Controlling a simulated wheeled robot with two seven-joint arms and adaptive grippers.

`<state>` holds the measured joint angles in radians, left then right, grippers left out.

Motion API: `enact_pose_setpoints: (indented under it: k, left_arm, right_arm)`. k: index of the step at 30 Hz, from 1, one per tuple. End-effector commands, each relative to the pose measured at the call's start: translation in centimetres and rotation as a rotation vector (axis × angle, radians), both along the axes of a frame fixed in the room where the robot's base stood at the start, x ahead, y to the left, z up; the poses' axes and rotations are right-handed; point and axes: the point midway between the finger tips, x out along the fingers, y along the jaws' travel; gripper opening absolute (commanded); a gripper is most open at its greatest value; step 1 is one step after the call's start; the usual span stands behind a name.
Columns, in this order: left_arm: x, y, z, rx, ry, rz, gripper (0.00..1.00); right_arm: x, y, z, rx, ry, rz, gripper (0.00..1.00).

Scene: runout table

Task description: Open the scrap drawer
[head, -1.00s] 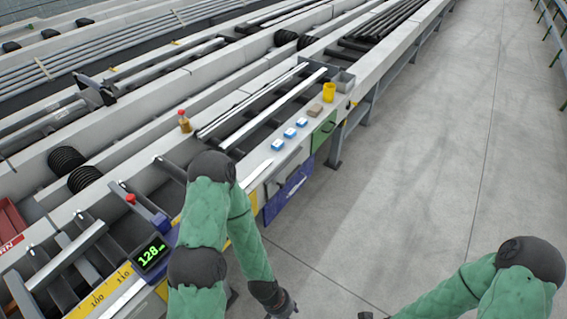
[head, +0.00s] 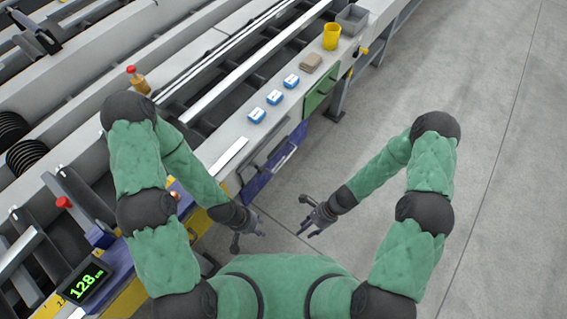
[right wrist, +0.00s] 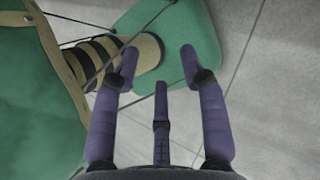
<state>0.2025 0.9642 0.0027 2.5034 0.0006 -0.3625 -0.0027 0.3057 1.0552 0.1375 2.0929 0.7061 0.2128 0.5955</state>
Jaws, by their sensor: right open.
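Along the side of the runout table I see a green front (head: 320,91), a grey front (head: 262,152) with a dark bar, and a blue front (head: 268,172) low beside it. I cannot tell which of them is the scrap drawer; none visibly stands out from the table. My left gripper (head: 252,229) hangs in front of the table side, below the blue front and apart from it; its fingers are too small to read. My right gripper (head: 306,222) is over open floor in front of my body. In the right wrist view its purple fingers (right wrist: 162,85) are spread and empty.
On the table edge (head: 231,126) stand several blue-and-white boxes (head: 274,97), a brown block (head: 311,62), a yellow cup (head: 332,36) and a grey bin (head: 352,19). A red-capped bottle (head: 138,80) and a display (head: 86,281) are at the left. The concrete floor (head: 500,120) at right is clear.

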Motion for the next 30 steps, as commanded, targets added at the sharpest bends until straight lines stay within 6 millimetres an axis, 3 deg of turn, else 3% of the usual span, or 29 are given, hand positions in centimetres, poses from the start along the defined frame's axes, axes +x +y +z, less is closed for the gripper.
enact_pose_setpoints:
  k: [1,5,7,12,15,18,22,30]
  left_arm:
    - [0.0,0.0,-1.5,0.0,0.001,0.0,0.4]
    - [0.0,0.0,-3.4,0.0,0.001,0.0,0.4]
    - [0.0,0.0,-4.4,0.0,0.0,0.0,0.4]
    - [0.0,0.0,-6.5,0.0,0.0,0.0,0.4]
    - [0.0,0.0,-7.2,0.0,-0.001,0.0,0.4]
    - [0.0,0.0,-7.7,0.0,-0.001,0.0,0.4]
    - [0.0,0.0,-7.9,0.0,-0.001,0.0,0.4]
    - [0.0,0.0,-9.1,0.0,-0.001,0.0,0.4]
  right_arm:
    - [1.3,0.9,-1.8,0.03,0.101,-0.17,0.43]
    - [6.2,3.2,-3.5,0.147,0.366,-0.612,0.43]
    - [9.7,3.9,-4.2,0.238,0.502,-0.835,0.43]
    - [18.4,3.3,-4.8,0.506,0.779,-1.262,0.43]
    - [22.3,1.9,-4.8,0.651,0.889,-1.415,0.43]
    - [24.8,0.6,-4.6,0.759,0.959,-1.503,0.43]
    - [26.3,0.0,-4.4,0.825,1.0,-1.549,0.43]
    - [28.3,2.6,-5.1,0.831,1.003,-1.549,0.43]
